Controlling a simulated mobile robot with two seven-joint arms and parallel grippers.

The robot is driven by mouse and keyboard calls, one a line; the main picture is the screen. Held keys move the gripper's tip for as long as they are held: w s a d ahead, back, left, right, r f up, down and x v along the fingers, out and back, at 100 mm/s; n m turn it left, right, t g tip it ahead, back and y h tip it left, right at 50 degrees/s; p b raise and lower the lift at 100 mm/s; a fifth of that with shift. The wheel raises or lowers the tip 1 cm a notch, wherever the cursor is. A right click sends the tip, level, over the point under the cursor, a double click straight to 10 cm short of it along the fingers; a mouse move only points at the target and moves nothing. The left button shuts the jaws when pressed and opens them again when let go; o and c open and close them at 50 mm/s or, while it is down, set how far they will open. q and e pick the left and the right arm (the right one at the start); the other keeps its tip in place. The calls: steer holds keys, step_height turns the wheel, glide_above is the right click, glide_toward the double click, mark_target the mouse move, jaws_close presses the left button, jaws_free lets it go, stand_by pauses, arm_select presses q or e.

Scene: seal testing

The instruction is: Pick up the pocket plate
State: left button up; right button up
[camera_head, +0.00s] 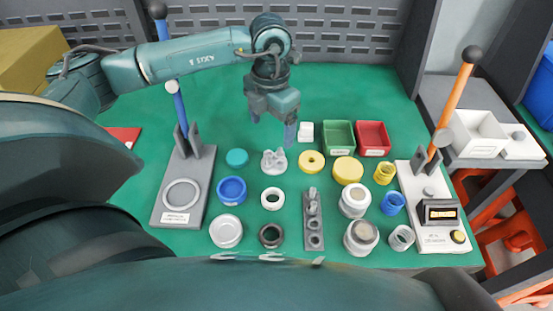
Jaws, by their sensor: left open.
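A narrow grey plate with round pockets (306,238), which looks like the pocket plate, lies on the green mat (345,258) near the front middle. Small round pieces appear to sit along it. My left gripper (273,127) hangs over the back middle of the mat, fingers pointing down and apart, with nothing between them. It is behind the plate and a little to its left, clear of it. My right gripper is not in view.
Rings, caps and jars stand close on both sides of the plate, including a white ring (272,207) and a white jar (354,210). A green tray (339,123) and red tray (373,125) stand behind. Lever presses (166,207) flank the mat left and right.

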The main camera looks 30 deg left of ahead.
arm_select(q)
glide_above(274, 162)
steer(key=f, duration=0.4)
steer(key=shift+w+a+f, duration=0.1)
steer(key=shift+a+f, duration=0.1)
steer(key=shift+a, duration=0.15)
steer(key=f, duration=0.2)
steer(key=f+p, duration=0.1)
steer(key=f, duration=0.1)
steer(key=shift+d+f, duration=0.1)
steer(key=shift+d, duration=0.25)
steer(key=shift+f, duration=0.5)
steer(key=c, duration=1.1)
